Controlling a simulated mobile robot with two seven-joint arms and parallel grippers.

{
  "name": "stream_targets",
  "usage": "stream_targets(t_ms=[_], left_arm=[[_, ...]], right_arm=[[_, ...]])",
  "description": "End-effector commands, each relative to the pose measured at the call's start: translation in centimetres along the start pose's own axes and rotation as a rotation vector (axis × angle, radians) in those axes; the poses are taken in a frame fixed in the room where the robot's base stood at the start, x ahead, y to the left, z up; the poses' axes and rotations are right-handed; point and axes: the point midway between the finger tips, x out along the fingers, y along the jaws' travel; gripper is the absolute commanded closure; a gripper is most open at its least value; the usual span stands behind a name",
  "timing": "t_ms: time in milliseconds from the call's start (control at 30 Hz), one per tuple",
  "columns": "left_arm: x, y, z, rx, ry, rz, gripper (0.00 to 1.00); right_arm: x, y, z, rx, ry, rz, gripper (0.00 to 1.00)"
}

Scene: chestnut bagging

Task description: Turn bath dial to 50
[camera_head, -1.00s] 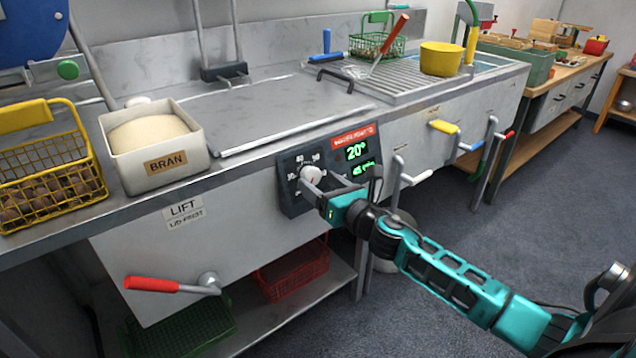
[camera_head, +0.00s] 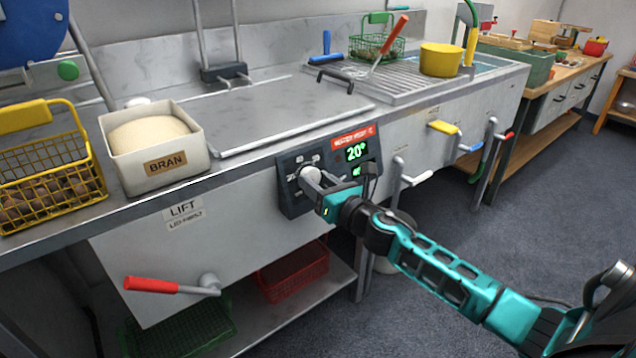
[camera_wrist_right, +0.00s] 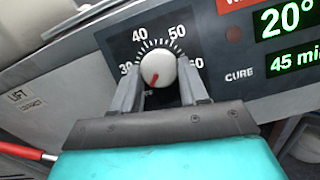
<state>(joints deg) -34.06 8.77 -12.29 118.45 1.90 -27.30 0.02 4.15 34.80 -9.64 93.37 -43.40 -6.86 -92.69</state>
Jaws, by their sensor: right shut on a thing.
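The bath dial is a round white knob (camera_head: 309,175) on a dark control panel (camera_head: 287,203) at the front of the steel bath. In the right wrist view the knob (camera_wrist_right: 158,68) sits in a scale marked 30, 40, 50 and 60. Its red pointer mark is on the lower left part of the knob, below the 30. My right gripper (camera_head: 318,181) is shut on the knob, one finger on each side, as the wrist view also shows (camera_wrist_right: 159,86). The green display (camera_head: 356,151) reads 20°. The lower readout shows 45 min in the wrist view. My left gripper is out of view.
A bran box (camera_head: 200,165) and a yellow wire basket (camera_head: 75,150) of chestnuts stand on the counter at left. A red-handled lever (camera_head: 150,284) sticks out low at left. White, yellow and blue handles project right of the panel. The floor at right is clear.

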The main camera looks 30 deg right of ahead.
Motion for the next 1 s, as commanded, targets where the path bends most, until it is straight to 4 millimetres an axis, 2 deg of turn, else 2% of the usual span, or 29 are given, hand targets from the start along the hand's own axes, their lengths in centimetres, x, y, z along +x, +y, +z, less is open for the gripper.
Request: stream_targets(t_ms=[100,467,1000], left_arm=[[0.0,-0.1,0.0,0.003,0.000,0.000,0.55],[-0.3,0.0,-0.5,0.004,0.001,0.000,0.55],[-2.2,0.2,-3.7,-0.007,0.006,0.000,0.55]], right_arm=[[0.0,0.0,0.0,0.000,0.000,0.000,0.87],[0.0,0.1,0.1,0.067,-0.002,-0.021,0.87],[0.0,0.7,0.4,0.498,-0.012,-0.158,0.87]])
